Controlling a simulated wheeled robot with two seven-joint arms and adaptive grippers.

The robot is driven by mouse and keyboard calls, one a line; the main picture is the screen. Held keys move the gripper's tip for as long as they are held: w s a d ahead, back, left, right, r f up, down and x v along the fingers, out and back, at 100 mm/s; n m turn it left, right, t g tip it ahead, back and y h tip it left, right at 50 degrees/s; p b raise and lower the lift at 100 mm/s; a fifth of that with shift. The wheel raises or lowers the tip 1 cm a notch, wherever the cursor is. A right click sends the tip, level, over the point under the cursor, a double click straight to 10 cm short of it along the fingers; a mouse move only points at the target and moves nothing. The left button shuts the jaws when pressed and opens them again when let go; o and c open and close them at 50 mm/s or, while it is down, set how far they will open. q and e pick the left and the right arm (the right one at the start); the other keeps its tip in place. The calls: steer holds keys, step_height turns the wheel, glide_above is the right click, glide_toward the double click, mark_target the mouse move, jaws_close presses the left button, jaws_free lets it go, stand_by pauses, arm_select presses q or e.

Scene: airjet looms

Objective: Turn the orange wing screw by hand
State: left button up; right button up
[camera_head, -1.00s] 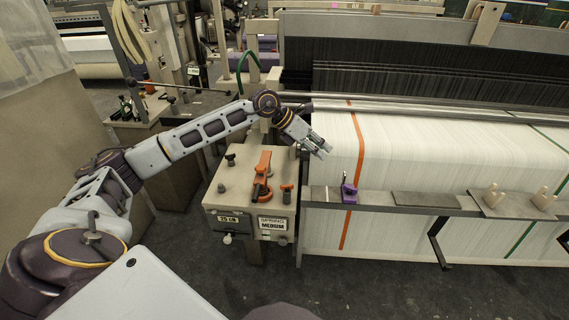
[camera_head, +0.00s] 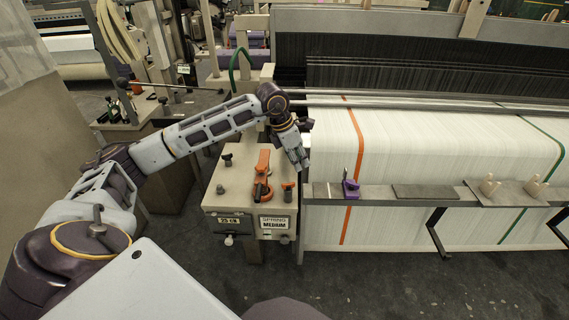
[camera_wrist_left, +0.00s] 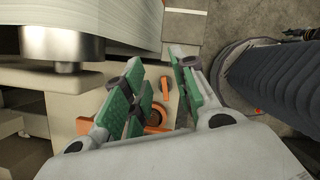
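An orange lever-like part (camera_head: 262,165) lies on top of a beige box beside the loom. My left gripper (camera_head: 302,167) points down above the box's right rear edge, beside the cloth, apart from the orange parts in the head view. In the left wrist view its green-padded fingers (camera_wrist_left: 160,98) are apart with nothing clearly held. An upright orange piece (camera_wrist_left: 165,90) shows between them, and another orange part is partly hidden behind the left finger. My right gripper is out of view.
The beige box (camera_head: 235,190) carries dark knobs and labels on its front. White cloth with an orange stripe (camera_head: 420,150) fills the right. A metal rail (camera_head: 380,198) with a purple clip (camera_head: 350,188) runs along the cloth's front. Open floor lies in front.

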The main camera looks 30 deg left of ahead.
arm_select(q)
steer(key=shift+s+a+f+g+y, duration=0.25)
steer(key=shift+s+a+g+y, duration=0.1)
steer(key=shift+s+a, duration=0.2)
steer(key=shift+s+a+f+g+y, duration=0.25)
steer(key=shift+s+a+y, duration=0.15)
steer(key=shift+a, duration=0.25)
steer(key=shift+s+a+g, duration=0.4)
steer(key=shift+s, duration=0.25)
steer(key=shift+f, duration=0.15)
